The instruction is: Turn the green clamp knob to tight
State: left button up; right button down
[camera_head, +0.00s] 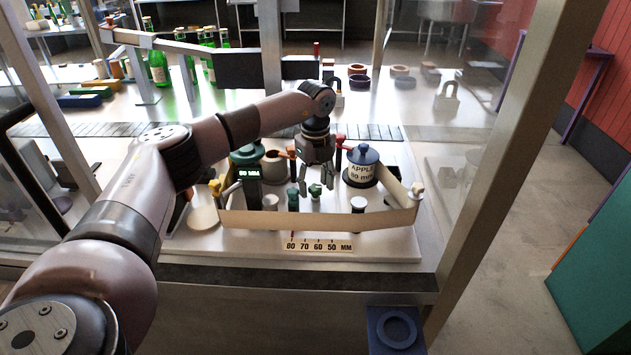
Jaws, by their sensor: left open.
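A small green knob (315,191) stands on the white machine bed in the middle of the camera_head view. It looks like the clamp knob, but its tight or loose setting cannot be read. A second, darker green fitting (293,197) stands just left of it. My left gripper (315,184) points down right over the green knob, fingers spread. It is open and holds nothing; whether a fingertip touches the knob cannot be told. My right gripper is not in view.
A blue-topped "APPLE 80 mm" spool (362,173) stands close right, and a green-topped spool (243,155) left. A beige strip (318,220) curves across the front, above a millimetre scale (318,245). Metal frame posts (497,150) bound the cell. Green bottles (157,66) stand behind.

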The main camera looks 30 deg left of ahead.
pick_arm(q)
jog(key=shift+c, duration=0.5)
jog(key=c, duration=1.1)
jog(key=shift+o, duration=0.2)
jog(key=shift+m, duration=0.3)
jog(key=m, duration=0.9)
jog(key=m+b, duration=0.1)
jog(key=m, duration=0.3)
jog(key=shift+r+m, duration=0.1)
jog(key=shift+m, duration=0.2)
jog(key=shift+w+m, duration=0.1)
jog(key=shift+m, duration=1.8)
